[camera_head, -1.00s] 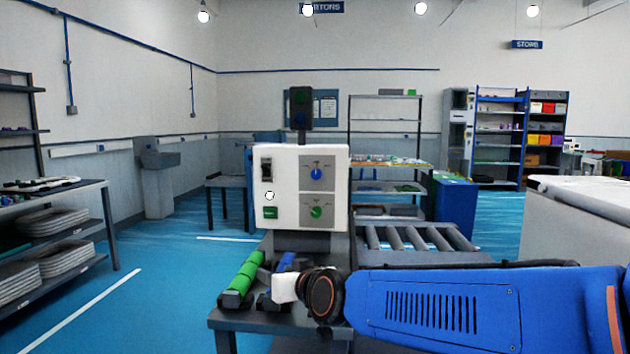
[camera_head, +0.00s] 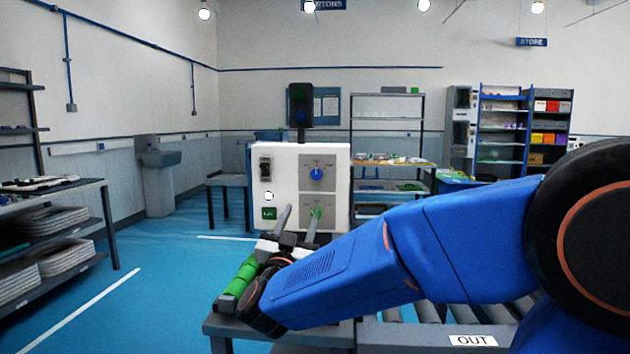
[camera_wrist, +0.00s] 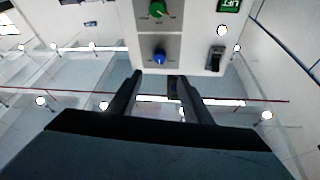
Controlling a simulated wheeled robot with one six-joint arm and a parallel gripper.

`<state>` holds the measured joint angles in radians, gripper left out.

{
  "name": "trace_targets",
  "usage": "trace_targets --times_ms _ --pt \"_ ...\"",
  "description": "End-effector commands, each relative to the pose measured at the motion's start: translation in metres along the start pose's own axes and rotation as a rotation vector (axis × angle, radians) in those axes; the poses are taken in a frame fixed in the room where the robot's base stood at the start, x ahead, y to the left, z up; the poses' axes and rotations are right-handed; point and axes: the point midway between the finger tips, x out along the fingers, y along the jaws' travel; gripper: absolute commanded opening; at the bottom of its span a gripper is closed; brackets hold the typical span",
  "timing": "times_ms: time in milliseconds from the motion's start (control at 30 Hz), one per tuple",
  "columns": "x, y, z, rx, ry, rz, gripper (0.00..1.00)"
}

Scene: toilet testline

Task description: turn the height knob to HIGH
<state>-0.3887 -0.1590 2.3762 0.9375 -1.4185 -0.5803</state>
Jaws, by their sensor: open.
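The white control panel (camera_head: 284,160) carries a blue knob (camera_head: 316,174) above a green knob (camera_head: 316,213), each on a grey plate. Their labels are too small to read, so I cannot tell which is the height knob. My gripper (camera_head: 301,210) is open and empty in front of the panel's lower part, one finger partly overlapping the green knob's plate. In the wrist view the panel appears inverted. There the blue knob (camera_wrist: 159,57) lies just beyond and between my open fingertips (camera_wrist: 158,77), apart from them. The green knob (camera_wrist: 158,10) is farther up.
A black switch (camera_head: 265,168), a white button (camera_head: 268,196) and a green button (camera_head: 269,213) are on the panel's left side; the wrist view shows LIFT on the green button (camera_wrist: 228,5). A green roller (camera_head: 240,277) lies below. A dark signal box (camera_head: 300,105) stands above the panel.

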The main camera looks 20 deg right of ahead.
Motion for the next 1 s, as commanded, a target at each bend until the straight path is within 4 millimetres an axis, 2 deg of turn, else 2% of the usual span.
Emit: trace_targets --times_ms 267,1000 --pt "0.023 0.001 -0.001 -0.001 0.004 0.006 0.45" --pt "0.146 0.001 0.0 -0.001 0.002 0.004 0.45"
